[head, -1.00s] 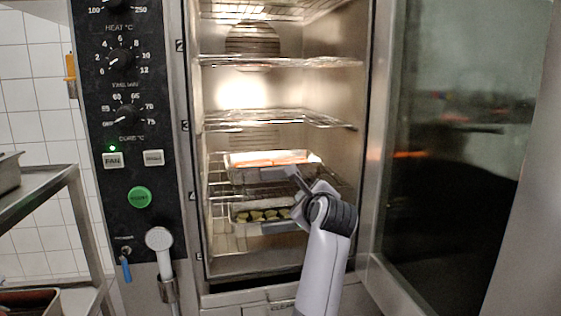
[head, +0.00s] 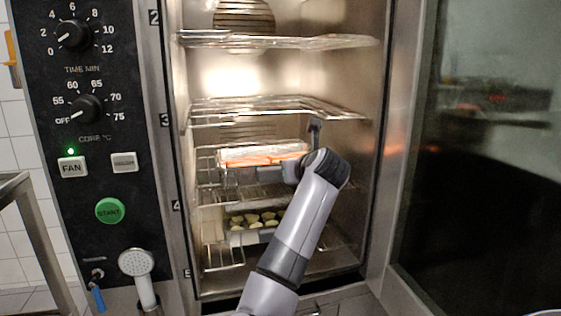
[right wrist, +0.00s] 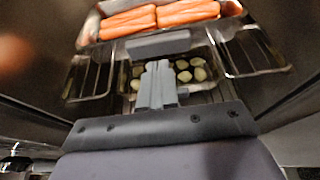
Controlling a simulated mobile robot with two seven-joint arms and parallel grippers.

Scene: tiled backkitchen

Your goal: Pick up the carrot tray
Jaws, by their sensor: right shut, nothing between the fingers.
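The carrot tray (head: 226,163), a shallow metal tray with orange carrots, sits inside the open oven on a wire rack below the middle shelf. In the right wrist view, its left rim (right wrist: 86,36) and the carrots are at the top. My right gripper (head: 293,170) is inside the oven at the tray's front right. In the right wrist view its fingers (right wrist: 157,84) are together and empty, just below the tray's front. A grey block lies between the fingertips and the carrots; I cannot tell whether they touch. My left gripper is out of view.
A lower tray of pale round pieces (head: 256,220) sits under the carrot tray. A wire shelf (head: 270,110) runs above it. The oven door (head: 470,150) stands open at right. The control panel (head: 95,140) and hand shower (head: 137,264) are at left.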

